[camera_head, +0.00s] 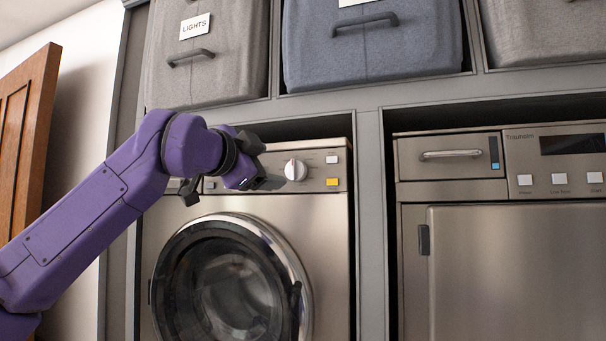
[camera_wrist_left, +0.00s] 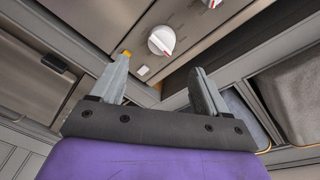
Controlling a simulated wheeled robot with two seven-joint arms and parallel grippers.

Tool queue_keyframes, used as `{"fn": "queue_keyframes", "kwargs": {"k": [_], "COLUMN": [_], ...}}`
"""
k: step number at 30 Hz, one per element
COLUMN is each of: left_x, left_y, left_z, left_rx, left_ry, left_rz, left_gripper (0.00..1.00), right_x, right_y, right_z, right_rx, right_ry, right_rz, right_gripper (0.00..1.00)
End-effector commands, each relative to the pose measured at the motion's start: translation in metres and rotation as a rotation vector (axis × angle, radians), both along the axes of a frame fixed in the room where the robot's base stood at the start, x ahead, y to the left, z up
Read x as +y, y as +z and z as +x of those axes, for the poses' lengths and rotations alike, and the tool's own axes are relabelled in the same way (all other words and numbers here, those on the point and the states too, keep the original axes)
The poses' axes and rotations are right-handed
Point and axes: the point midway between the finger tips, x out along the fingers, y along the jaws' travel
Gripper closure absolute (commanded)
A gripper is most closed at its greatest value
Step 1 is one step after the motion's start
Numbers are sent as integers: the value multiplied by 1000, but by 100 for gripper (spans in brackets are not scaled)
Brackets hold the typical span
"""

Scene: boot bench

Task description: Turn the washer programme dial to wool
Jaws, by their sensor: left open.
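The washer (camera_head: 325,230) stands under the hampers, with its control panel above the round door. A white programme dial (camera_head: 294,169) with a red mark sits on that panel; it also shows in the left wrist view (camera_wrist_left: 162,40). My left gripper (camera_head: 264,166) is just left of this dial in the head view, open and empty. In the wrist view its two fingers (camera_wrist_left: 161,78) are spread, with the dial beyond the tips and apart from them. A second knob with red (camera_wrist_left: 212,3) is cut by the top edge. The dial's lettering is too small to read. My right gripper is out of view.
A yellow button (camera_head: 332,181) and a white button (camera_head: 332,159) are right of the dial. Fabric hampers (camera_head: 210,60) fill the shelf above. A wooden door (camera_head: 25,140) is at left.

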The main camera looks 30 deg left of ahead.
Motion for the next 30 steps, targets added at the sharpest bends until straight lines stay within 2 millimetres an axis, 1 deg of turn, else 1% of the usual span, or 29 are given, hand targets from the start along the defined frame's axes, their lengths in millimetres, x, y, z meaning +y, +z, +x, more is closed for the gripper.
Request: {"fn": "queue_keyframes", "kwargs": {"k": [2,5,9,12,15,19,26,27,29,30], "left_x": [0,0,1,3,5,6,7,7,7,7], "left_y": [4,7,6,5,3,1,-1,-1,-1,-1], "left_z": [9,30,64,84,97,104,104,104,104,104], "left_rx": [2,4,5,4,2,0,0,0,0,0], "left_ry": [-1,-4,-8,-7,-6,-5,-4,-4,-4,-4], "left_rz": [2,3,4,3,3,2,2,2,2,2], "left_gripper": [24,24,24,24,24,24,24,38,57,70], "right_x": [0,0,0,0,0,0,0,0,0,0], "right_y": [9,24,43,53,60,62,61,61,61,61], "right_z": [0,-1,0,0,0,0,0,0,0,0], "right_rx": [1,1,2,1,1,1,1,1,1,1], "right_ry": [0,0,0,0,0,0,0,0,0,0], "right_rz": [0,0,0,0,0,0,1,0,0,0], "right_gripper": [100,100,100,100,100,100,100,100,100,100]}}
